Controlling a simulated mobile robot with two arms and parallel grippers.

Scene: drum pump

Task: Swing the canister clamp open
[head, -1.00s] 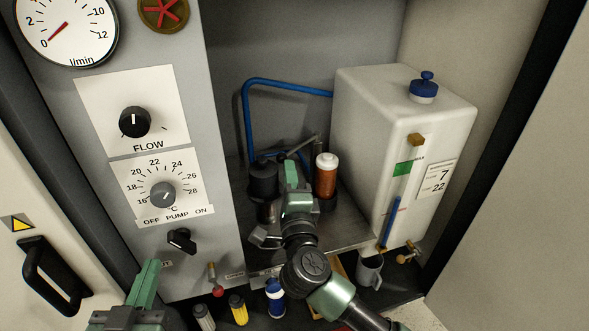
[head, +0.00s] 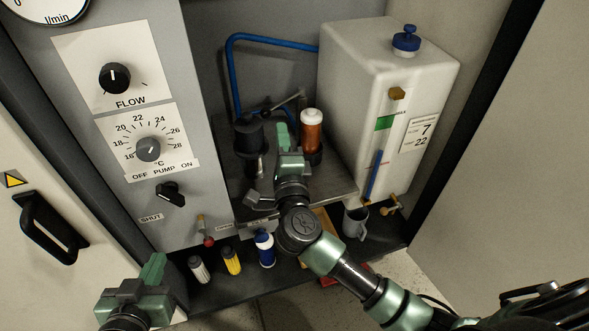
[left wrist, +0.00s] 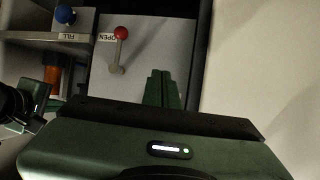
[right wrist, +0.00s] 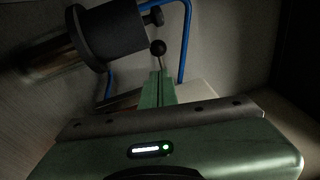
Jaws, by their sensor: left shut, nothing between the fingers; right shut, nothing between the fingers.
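A black-topped canister (head: 247,132) stands on the grey shelf in the recess, and an amber canister with a white cap (head: 312,130) stands to its right. A thin grey lever (head: 288,102) slants behind them; I cannot tell for sure that it is the clamp. My right gripper (head: 283,128) is shut and empty between the two canisters. In the right wrist view, a black ball knob (right wrist: 158,47) shows just beyond the fingertips, beside a black-topped cylinder (right wrist: 105,32). My left gripper (head: 154,266) is shut and empty at the lower left, in front of the panel.
A white tank (head: 370,100) with a blue cap stands at the right, a grey mug (head: 355,222) below it. Blue tubing (head: 232,75) runs behind the canisters. Several small bottles (head: 231,261) line the lower ledge. A red-tipped lever (left wrist: 120,34) is near my left gripper.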

